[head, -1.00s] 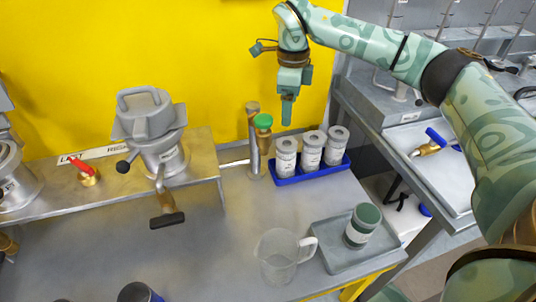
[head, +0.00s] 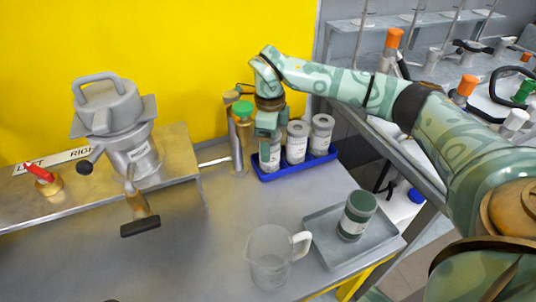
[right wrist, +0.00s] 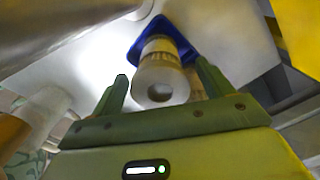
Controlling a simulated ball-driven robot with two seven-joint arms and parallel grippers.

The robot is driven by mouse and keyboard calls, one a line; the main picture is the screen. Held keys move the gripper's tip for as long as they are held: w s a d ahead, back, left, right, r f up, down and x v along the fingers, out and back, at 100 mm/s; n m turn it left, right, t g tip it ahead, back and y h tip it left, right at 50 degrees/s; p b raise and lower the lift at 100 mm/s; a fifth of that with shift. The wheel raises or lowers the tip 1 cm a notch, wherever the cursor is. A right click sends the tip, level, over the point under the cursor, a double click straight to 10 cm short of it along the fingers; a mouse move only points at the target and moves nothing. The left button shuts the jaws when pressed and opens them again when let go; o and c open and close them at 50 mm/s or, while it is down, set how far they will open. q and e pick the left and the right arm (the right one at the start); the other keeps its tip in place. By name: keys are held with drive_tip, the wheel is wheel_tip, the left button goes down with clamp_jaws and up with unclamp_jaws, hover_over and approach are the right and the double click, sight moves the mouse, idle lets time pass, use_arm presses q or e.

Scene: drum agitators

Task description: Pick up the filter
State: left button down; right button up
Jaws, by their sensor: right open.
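Three grey canisters with pale labels stand upright in a blue tray (head: 296,169) at the back of the table; they look like the filters. My right gripper (head: 268,133) is over the leftmost canister (head: 270,158) in the head view and covers part of it. In the right wrist view, the gripper (right wrist: 161,80) is open, with a canister (right wrist: 160,85) between its two fingers. Its round end with a central hole faces the camera. I cannot tell whether the fingers touch it. My left gripper is out of view.
A brass post with a green cap (head: 242,112) stands just left of the blue tray. A clear jug (head: 268,262) and a grey tray (head: 328,250) holding a green-lidded jar (head: 357,214) are nearer. A metal vessel (head: 112,112) stands on the left shelf.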

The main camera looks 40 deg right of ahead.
sight(273, 166)
wheel_tip(273, 166, down, 3)
drive_tip(key=shift+b, duration=0.3)
drive_tip(key=shift+r, duration=0.2)
drive_tip(key=c, duration=1.1)
